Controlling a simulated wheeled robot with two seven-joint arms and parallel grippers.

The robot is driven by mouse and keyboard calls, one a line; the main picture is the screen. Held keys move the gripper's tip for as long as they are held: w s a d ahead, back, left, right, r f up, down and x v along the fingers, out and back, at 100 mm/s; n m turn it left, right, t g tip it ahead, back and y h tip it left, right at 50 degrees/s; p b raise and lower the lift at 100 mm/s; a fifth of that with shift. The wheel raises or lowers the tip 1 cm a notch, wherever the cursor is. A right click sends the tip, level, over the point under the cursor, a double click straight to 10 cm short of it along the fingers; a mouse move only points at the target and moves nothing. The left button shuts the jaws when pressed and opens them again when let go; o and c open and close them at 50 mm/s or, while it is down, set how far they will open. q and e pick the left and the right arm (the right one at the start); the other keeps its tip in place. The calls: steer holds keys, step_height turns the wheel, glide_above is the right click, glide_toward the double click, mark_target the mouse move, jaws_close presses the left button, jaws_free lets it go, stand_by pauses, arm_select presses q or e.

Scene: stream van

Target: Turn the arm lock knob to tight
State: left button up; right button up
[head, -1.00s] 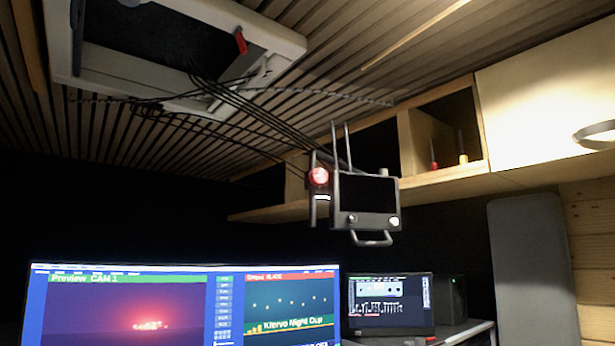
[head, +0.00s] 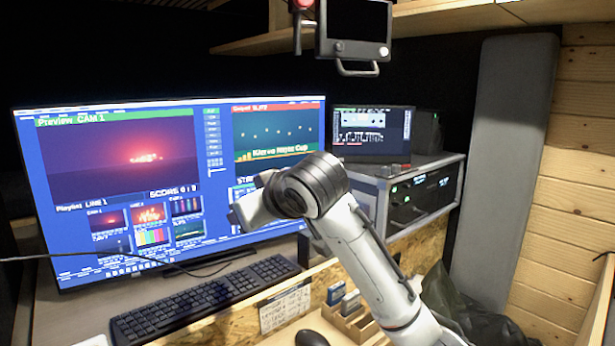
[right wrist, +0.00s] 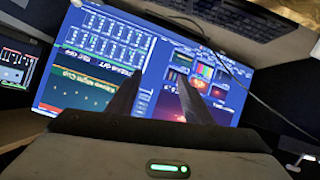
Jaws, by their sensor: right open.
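The red knob (head: 303,4) is at the top edge of the head view, on the dark arm beside the small hanging monitor (head: 354,28). It is cut off by the picture edge, so its setting cannot be read. My right arm rises from the lower right in the head view, its wrist in front of the large screen, below and left of the knob. My right gripper (right wrist: 160,76) is open and empty in the right wrist view, its two dark fingers apart and pointing toward the screen. The knob is not in the right wrist view. My left gripper is not in view.
The large screen (head: 120,190) stands behind my right arm, with a keyboard (head: 205,297) below it. A rack case (head: 420,190) carries a laptop (head: 372,132). A wooden shelf (head: 450,22) runs overhead. A grey panel (head: 503,150) stands at the right.

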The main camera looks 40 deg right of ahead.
steer(key=s+d+r+m+t+h, duration=0.1)
steer(key=s+d+r+t, duration=0.2)
steer(key=r, duration=1)
steer(key=s+d+r+m+h, duration=0.1)
steer(key=s+d+r+m, duration=0.2)
steer(key=r, duration=0.9)
steer(key=s+d+r+t+h, duration=0.1)
steer(key=s+d+r+t, duration=0.3)
steer(key=r, duration=0.9)
steer(key=w+d+g+p, duration=0.2)
steer(key=w+p, duration=0.1)
steer(key=w, duration=0.7)
steer(key=shift+w+d, duration=0.25)
steer(key=shift+d, duration=0.1)
steer(key=c, duration=1.1)
steer(key=shift+o, duration=0.2)
